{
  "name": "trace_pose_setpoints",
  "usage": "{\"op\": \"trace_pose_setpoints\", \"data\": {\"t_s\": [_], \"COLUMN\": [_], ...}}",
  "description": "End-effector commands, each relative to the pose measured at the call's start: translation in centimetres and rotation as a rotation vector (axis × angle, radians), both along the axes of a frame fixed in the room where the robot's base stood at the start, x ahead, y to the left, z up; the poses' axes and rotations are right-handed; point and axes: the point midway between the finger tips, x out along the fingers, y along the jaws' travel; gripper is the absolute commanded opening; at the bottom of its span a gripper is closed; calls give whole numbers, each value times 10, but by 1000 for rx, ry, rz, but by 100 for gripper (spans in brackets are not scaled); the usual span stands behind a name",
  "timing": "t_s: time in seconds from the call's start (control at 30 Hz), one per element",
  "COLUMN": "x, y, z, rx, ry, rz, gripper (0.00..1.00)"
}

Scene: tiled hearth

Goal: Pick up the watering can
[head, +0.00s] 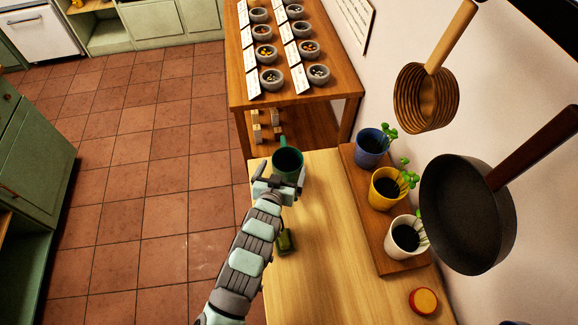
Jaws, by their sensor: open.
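A dark green can (289,160), which looks like the watering can, stands at the far left end of the light wooden table (335,275). Its round open top is dark inside, and a narrow green part sticks out at its far side. My gripper (276,182) is at the near side of the can and overlaps its lower edge in the picture. The gripper is open. I cannot tell whether its fingers touch the can or reach around it, as the near side of the can is partly hidden.
A wooden board (392,262) with blue (370,150), yellow (386,190) and white (404,236) plant pots lies at right. A small green object (286,241) is beside my arm. A pan (465,212) hangs at right. A higher shelf table (284,85) with bowls stands behind.

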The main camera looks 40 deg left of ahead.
Motion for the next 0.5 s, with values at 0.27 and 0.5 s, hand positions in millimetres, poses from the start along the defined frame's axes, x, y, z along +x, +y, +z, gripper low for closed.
{"op": "trace_pose_setpoints", "data": {"t_s": [0.27, 0.5], "x": [15, 38], "y": [5, 15], "z": [-7, -23], "rx": [1, -1], "ry": [-2, -1], "rz": [-2, -1], "gripper": [100, 100]}}
